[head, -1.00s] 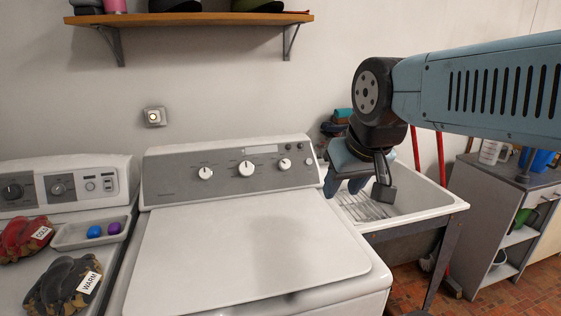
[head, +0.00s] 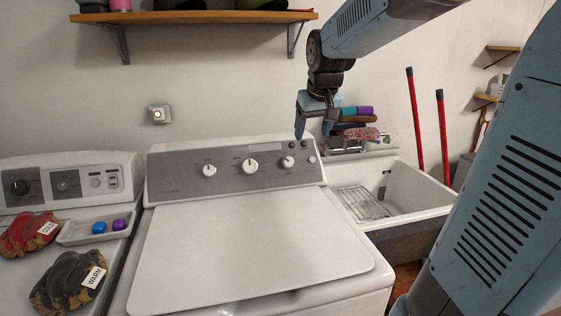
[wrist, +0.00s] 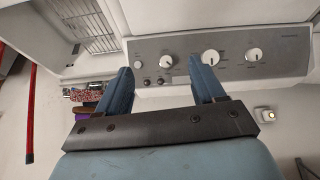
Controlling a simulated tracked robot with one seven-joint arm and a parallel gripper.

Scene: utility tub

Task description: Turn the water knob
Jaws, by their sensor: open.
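I cannot read which one is the water knob. My gripper (head: 313,128) is open and empty, above the panel's right end and apart from it. In the wrist view, which is upside down, my gripper's blue fingers (wrist: 160,68) point at the panel. The right knob (wrist: 166,61) appears between the fingertips, with the middle knob (wrist: 210,57) just beside one fingertip.
Small dark buttons (wrist: 154,81) sit beside the right knob. A utility sink (head: 410,190) with a wire rack stands right of the washer. Cloths and sponges (head: 358,128) lie behind the sink. A shelf (head: 200,17) hangs above. The washer lid (head: 250,230) is clear.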

